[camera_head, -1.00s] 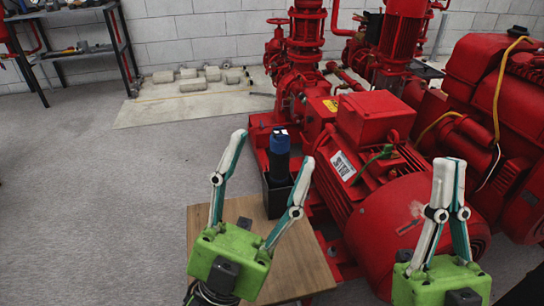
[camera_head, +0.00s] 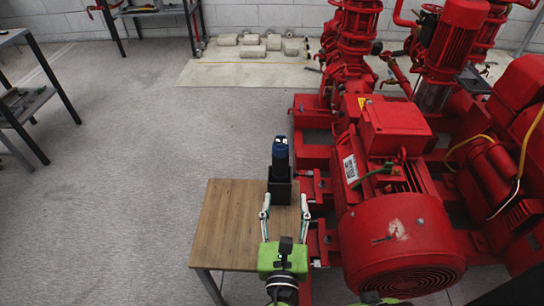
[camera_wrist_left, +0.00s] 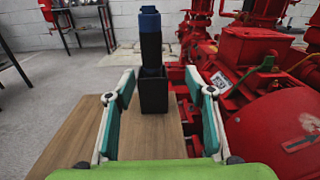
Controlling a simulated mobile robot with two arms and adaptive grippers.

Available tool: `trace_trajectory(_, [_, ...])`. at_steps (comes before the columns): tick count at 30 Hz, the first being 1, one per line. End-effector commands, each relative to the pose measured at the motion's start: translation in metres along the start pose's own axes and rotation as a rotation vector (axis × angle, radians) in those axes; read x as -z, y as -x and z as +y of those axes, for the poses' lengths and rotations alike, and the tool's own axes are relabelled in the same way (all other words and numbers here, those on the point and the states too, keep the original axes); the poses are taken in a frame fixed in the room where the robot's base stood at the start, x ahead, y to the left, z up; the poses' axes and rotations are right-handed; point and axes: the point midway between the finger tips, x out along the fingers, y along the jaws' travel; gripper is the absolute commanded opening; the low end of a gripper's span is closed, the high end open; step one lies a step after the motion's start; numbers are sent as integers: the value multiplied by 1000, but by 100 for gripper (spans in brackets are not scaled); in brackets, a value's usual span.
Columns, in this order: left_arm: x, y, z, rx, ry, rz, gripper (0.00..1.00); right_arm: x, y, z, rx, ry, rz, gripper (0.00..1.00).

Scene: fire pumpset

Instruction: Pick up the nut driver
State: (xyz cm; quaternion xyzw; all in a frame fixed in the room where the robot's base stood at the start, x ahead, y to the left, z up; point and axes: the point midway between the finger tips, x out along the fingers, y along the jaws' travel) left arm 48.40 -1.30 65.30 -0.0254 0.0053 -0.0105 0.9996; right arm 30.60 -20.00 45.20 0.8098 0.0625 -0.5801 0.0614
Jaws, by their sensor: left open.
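The nut driver, a blue-topped tool with a black lower part (camera_head: 280,152), stands upright in a black square holder (camera_head: 279,190) on a small wooden table (camera_head: 228,225). In the left wrist view the nut driver (camera_wrist_left: 150,35) rises from the holder (camera_wrist_left: 153,95), straight ahead between the fingers. My left gripper (camera_head: 285,207) is open and empty, on the near side of the holder, with its fingers pointing at it. The wrist view also shows my left gripper (camera_wrist_left: 160,85) with its fingers spread apart. The lower end of the nut driver is hidden inside the holder. My right gripper's fingers are not visible.
A large red motor and pump (camera_head: 400,240) stand close along the table's right side. Grey floor (camera_head: 130,150) lies free to the left. Dark-legged workbenches (camera_head: 28,100) stand at the far left and back. Pale blocks lie on a slab (camera_head: 245,70) behind.

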Motion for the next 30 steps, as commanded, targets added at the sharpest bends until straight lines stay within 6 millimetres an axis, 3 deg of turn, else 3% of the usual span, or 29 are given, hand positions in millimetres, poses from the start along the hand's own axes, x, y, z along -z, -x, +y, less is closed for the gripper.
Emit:
trace_trajectory(4, [-4,-6,4,-25,-59,-14,49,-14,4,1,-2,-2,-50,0])
trace_trajectory(15, [-4,-73,5,-24,-55,-14,49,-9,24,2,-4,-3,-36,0])
trace_trajectory(23, [-4,-92,8,-23,-54,-13,49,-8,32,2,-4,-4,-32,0])
trace_trajectory(30, [-7,-127,14,-23,-53,-14,49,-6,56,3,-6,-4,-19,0])
